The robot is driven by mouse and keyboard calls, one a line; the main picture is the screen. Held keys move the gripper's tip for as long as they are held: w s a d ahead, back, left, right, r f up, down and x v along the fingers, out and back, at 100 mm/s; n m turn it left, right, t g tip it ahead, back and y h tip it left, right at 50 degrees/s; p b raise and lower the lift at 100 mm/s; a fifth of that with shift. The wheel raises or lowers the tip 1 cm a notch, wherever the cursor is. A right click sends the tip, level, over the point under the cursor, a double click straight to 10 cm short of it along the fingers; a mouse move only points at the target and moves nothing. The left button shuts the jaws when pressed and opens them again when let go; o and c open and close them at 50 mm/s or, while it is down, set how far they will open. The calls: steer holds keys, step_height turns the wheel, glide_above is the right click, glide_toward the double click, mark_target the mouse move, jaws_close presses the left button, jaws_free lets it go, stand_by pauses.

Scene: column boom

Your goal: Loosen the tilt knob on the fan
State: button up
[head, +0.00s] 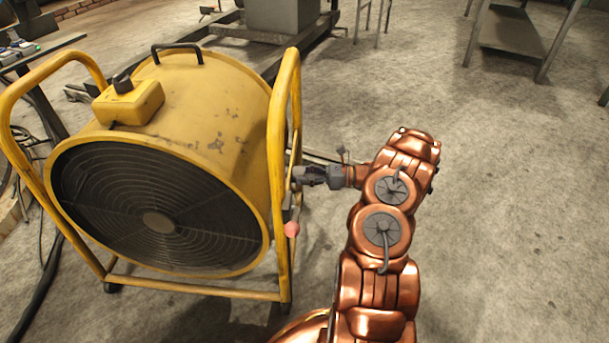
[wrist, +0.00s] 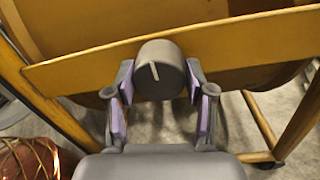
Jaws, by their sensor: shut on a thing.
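The yellow drum fan (head: 190,110) stands at the left of the head view in a tubular yellow frame. Its tilt knob (wrist: 160,68) is a dark grey round knob on a flat yellow bar (wrist: 90,74) in the wrist view. A white line on its face points up, tilted slightly left. My gripper (wrist: 160,88) is shut on the knob, one purple-padded finger on each side. In the head view my gripper (head: 303,176) reaches the right side of the fan frame; the knob itself is not clearly visible there.
A pink-red ball end (head: 291,229) sits just below my gripper at the frame's right side. A yellow box with a black knob (head: 122,83) is on top of the fan. Metal tables stand at the back. The floor to the right is clear.

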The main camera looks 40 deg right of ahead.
steer(key=shift+n, duration=0.3)
steer(key=n+b, duration=0.1)
steer(key=n, duration=0.3)
steer(key=shift+n, duration=0.3)
steer(key=n+b, duration=0.4)
steer(key=n, duration=0.1)
steer(key=shift+f+h, duration=0.15)
steer(key=shift+h, duration=0.15)
steer(key=n+b, duration=0.9)
steer(key=shift+s+t+h+b, duration=0.1)
steer(key=shift+t+h+b, duration=0.2)
steer(key=shift+b, duration=0.05)
steer(key=shift+n+b, duration=0.8)
steer(key=shift+n, duration=0.4)
steer(key=shift+r, duration=0.2)
steer(key=o, duration=1.2)
steer(key=shift+c, duration=0.2)
